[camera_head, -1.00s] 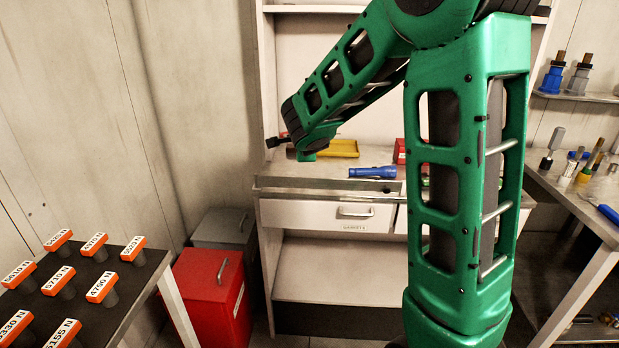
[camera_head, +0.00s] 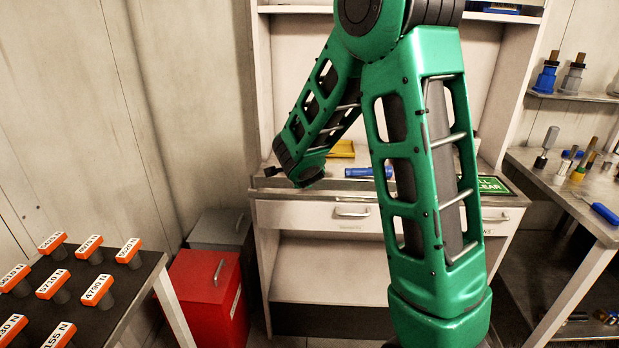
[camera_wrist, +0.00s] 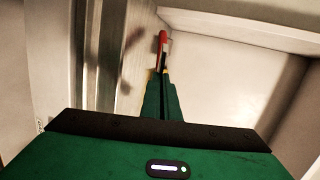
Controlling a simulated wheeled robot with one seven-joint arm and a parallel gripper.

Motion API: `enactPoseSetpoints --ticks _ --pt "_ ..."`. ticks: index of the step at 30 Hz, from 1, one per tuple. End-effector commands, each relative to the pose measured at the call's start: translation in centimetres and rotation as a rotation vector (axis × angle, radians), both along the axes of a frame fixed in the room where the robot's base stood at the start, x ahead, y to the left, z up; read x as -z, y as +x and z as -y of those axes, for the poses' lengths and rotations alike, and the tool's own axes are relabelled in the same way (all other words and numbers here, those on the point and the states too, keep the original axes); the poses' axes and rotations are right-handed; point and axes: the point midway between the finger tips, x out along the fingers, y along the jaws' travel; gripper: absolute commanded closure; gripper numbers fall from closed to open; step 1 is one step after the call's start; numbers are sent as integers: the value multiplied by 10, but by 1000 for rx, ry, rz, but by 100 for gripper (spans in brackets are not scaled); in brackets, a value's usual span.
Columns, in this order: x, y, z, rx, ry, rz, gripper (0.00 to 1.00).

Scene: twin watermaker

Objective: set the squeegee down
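In the wrist view my gripper (camera_wrist: 162,92) has its two green fingers close together. A thin red piece (camera_wrist: 163,42), with a little yellow near its base, sticks out past the fingertips; I take it to be the squeegee, held between them. Its far end and overall shape are hard to make out. In the head view my arm hides the fingers and the squeegee. A pale surface lies close beyond the red piece in the wrist view; I cannot tell whether they touch.
The workbench (camera_head: 262,188) carries a yellow tray (camera_head: 342,149), a blue flashlight (camera_head: 366,172) and a green sign (camera_head: 493,185). A red box (camera_head: 206,300) and a grey box (camera_head: 218,229) stand left. A left table holds orange-labelled blocks (camera_head: 53,284); a right bench (camera_head: 590,222) holds tools.

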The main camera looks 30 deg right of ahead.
Motion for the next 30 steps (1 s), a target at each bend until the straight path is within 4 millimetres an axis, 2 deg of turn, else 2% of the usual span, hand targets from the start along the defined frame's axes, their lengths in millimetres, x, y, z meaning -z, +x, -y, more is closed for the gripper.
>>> enactPoseSetpoints --ticks 3,8,19,21,30 --pt "12 0 0 0 0 -1 100" --pt "21 0 0 -1 -1 1 100" --pt "24 0 0 -1 -1 2 100" --pt "24 0 -1 -1 0 1 86" --pt "23 0 -1 -1 0 1 86"
